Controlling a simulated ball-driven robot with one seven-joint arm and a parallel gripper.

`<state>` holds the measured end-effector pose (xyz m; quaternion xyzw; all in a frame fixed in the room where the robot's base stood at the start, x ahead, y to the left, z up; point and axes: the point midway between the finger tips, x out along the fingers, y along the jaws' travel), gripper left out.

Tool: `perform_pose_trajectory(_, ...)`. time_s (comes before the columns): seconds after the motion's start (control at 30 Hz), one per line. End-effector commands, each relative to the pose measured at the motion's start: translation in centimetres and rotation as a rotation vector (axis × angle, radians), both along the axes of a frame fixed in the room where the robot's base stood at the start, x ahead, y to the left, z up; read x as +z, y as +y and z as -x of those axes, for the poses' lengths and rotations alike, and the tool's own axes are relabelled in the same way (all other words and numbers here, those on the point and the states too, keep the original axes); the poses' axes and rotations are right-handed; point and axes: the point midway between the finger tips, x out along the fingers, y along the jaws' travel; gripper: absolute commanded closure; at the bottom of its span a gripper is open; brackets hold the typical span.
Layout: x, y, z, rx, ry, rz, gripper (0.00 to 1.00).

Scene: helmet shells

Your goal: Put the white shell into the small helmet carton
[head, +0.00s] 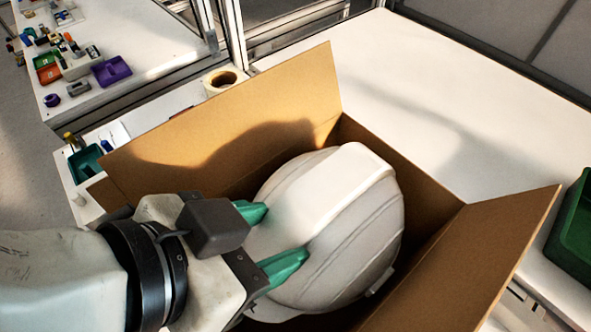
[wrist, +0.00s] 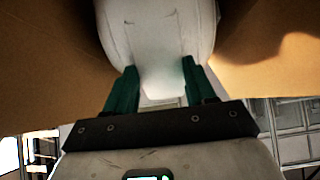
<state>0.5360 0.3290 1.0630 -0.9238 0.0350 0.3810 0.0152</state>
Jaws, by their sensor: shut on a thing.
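The white shell (head: 345,225) is a ribbed helmet shell, dome up, within the opening of the open cardboard carton (head: 225,130). My gripper (head: 279,232) comes in from the left, its two green fingers shut on the shell's raised central ridge. In the wrist view the fingers (wrist: 160,72) sit on both sides of the narrow end of the white shell (wrist: 157,30), with brown carton walls (wrist: 45,75) on both sides. The shell's underside and the carton floor are hidden, so I cannot tell whether it rests on the bottom.
The carton's flaps stand open around the shell. The white table (head: 430,90) is clear behind it. A green bin (head: 573,230) stands at the right edge. A tape roll (head: 220,82) lies behind the left flap, and a teal tray (head: 87,162) is at the left.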

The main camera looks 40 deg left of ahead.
Motion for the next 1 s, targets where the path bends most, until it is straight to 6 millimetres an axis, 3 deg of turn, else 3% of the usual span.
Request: perform_pose_trajectory(1.0,-3.8,0.0,0.0,-0.001,-0.002,-0.001,1.00)
